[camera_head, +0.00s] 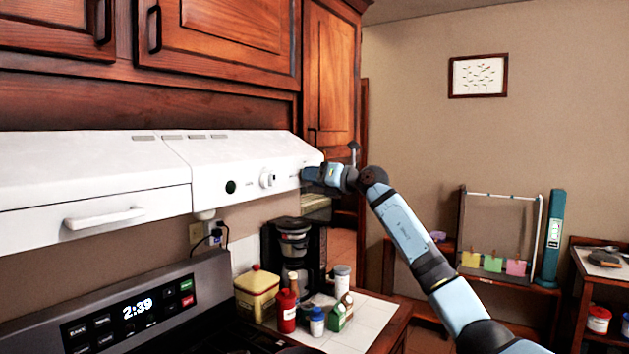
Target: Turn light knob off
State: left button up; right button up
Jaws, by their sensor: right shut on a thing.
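The white range hood (225,160) hangs under the cabinets. Its sloped front carries a round white knob (267,179) and a small dark round part (231,187) to its left. My right gripper (306,175) is at the right end of the hood front, to the right of the white knob and apart from it. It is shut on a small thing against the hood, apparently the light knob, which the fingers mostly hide. The knob's turn position cannot be made out. My left gripper is not in view.
Below the hood stands a stove panel (130,312) with a lit clock. The counter holds a coffee maker (293,245), a yellow canister (257,290) and several bottles. A shelf rack (500,240) stands at the right wall. Wood cabinets (215,40) are above.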

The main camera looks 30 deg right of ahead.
jog(key=n+b, duration=0.1)
jog(key=n, duration=0.3)
jog(key=shift+d+n, duration=0.1)
jog(key=shift+n, duration=0.3)
dwell(0.4)
jog(key=o, duration=0.9)
jog(key=b+v, duration=0.4)
jog(key=v, duration=0.9)
jog(key=shift+s+d, duration=0.2)
jog(key=shift+s, duration=0.15)
